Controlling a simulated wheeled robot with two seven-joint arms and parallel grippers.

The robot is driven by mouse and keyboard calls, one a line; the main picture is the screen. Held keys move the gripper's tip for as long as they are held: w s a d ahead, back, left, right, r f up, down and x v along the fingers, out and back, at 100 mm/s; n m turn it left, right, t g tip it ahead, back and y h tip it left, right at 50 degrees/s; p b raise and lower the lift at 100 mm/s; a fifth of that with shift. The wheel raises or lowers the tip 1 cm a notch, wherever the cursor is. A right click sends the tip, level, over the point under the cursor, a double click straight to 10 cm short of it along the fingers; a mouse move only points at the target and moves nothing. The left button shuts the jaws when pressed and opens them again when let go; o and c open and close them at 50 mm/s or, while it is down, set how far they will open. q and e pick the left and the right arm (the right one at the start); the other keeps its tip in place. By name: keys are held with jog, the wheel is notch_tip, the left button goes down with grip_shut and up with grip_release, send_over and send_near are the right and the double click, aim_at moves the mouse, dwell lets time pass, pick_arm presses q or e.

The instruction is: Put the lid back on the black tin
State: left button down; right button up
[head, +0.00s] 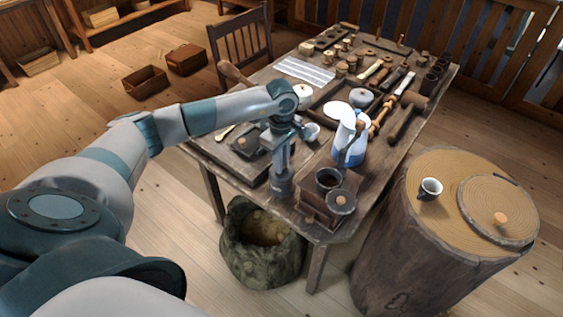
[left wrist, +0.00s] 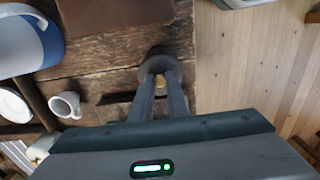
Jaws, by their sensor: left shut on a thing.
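My left gripper (head: 281,188) points down over the near left part of the table. In the left wrist view its fingers (left wrist: 160,85) are shut on a dark grey round lid (left wrist: 157,62) with a tan knob between them. In the head view the lid is hard to make out at the fingertips. To the right of the gripper, an open dark round container (head: 328,180), seemingly the black tin, stands at a brown wooden box. The lid is apart from it. My right gripper is not in view.
A dark disc with a knob (head: 341,202) sits beside the open container. A blue-white jug (head: 350,145) and a white cup (head: 312,131) stand behind. A sack (head: 258,242) is below the table edge. A stump (head: 390,235) holds a small cup (head: 430,188).

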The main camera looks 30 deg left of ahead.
pick_arm(q)
jog(key=shift+b, duration=0.35)
dwell(0.4)
dwell(0.4)
jog(key=c, duration=1.2)
grip_release()
jog(key=shift+o, duration=0.2)
jog(key=shift+r+p, duration=1.3)
jog(key=shift+r, duration=2.15)
grip_shut()
jog(key=shift+f+b, duration=2.45)
jog(key=shift+f, duration=0.3)
